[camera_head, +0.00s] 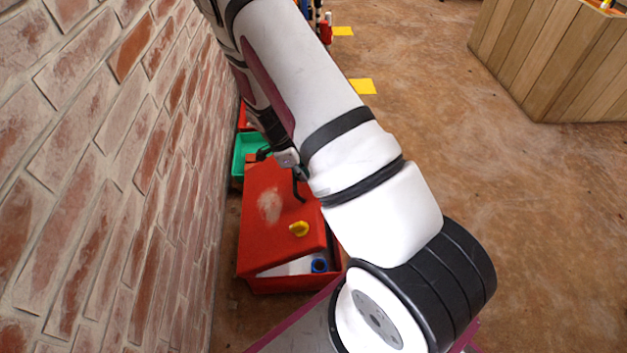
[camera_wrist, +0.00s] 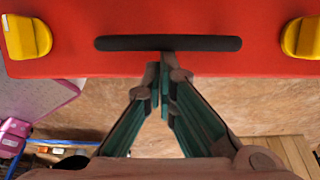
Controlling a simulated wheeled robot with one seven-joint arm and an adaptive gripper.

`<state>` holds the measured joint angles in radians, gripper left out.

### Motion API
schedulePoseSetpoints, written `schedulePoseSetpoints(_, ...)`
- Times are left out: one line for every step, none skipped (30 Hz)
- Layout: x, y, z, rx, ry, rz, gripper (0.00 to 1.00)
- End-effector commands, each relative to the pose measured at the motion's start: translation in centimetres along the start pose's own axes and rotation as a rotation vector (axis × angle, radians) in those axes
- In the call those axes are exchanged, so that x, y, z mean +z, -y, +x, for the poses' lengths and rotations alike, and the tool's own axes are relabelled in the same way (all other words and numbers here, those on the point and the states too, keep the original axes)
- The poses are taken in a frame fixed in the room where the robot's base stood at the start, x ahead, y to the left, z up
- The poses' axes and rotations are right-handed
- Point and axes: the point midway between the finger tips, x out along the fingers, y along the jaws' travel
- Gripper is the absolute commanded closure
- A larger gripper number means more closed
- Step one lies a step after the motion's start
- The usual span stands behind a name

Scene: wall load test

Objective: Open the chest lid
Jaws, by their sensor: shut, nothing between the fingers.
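The red chest (camera_head: 272,287) stands on the floor along the brick wall. Its red lid (camera_head: 265,225) is partly raised: a wedge-shaped gap shows at the near end, wider toward the right. In the wrist view the lid (camera_wrist: 230,15) carries a long black handle (camera_wrist: 120,43) between two yellow latches (camera_wrist: 27,37) (camera_wrist: 303,37). One yellow latch also shows in the head view (camera_head: 299,229). My gripper (camera_wrist: 165,72) is shut and empty, its fingertips at the handle's lower edge near its middle. I cannot tell whether they touch. In the head view my arm partly hides the gripper and chest.
A green bin (camera_head: 243,150) stands behind the chest. The brick wall (camera_head: 110,170) is close on the left. A wooden planter-like box (camera_head: 550,65) is at upper right; the floor between is mostly clear.

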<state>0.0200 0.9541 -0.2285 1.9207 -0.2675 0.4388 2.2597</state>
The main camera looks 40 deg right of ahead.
Motion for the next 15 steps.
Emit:
schedulePoseSetpoints(1.1,0.0,-0.9,-0.007,-0.022,-0.011,1.00)
schedulePoseSetpoints(1.4,-0.1,-1.3,-0.007,-0.037,-0.010,1.00)
schedulePoseSetpoints(1.8,-0.1,-1.8,-0.007,-0.059,-0.010,1.00)
schedulePoseSetpoints(2.1,-0.1,-2.2,-0.007,-0.075,-0.011,1.00)
schedulePoseSetpoints(2.4,-0.1,-2.6,-0.007,-0.092,-0.010,1.00)
schedulePoseSetpoints(2.9,-0.1,-3.1,-0.007,-0.113,-0.011,1.00)
schedulePoseSetpoints(3.2,-0.1,-3.5,-0.007,-0.130,-0.011,1.00)
schedulePoseSetpoints(3.6,-0.1,-3.9,-0.008,-0.145,-0.011,1.00)
schedulePoseSetpoints(4.0,-0.1,-4.4,-0.008,-0.168,-0.010,1.00)
schedulePoseSetpoints(4.2,-0.1,-4.8,-0.007,-0.162,-0.007,1.00)
schedulePoseSetpoints(4.6,-0.1,-5.2,-0.006,-0.159,-0.006,1.00)
schedulePoseSetpoints(5.1,-0.2,-5.7,-0.005,-0.159,-0.006,1.00)
schedulePoseSetpoints(5.5,-0.2,-6.1,-0.006,-0.159,-0.007,1.00)
schedulePoseSetpoints(5.9,-0.2,-6.4,-0.006,-0.158,-0.006,1.00)
schedulePoseSetpoints(6.5,-0.2,-6.9,-0.005,-0.159,-0.007,1.00)
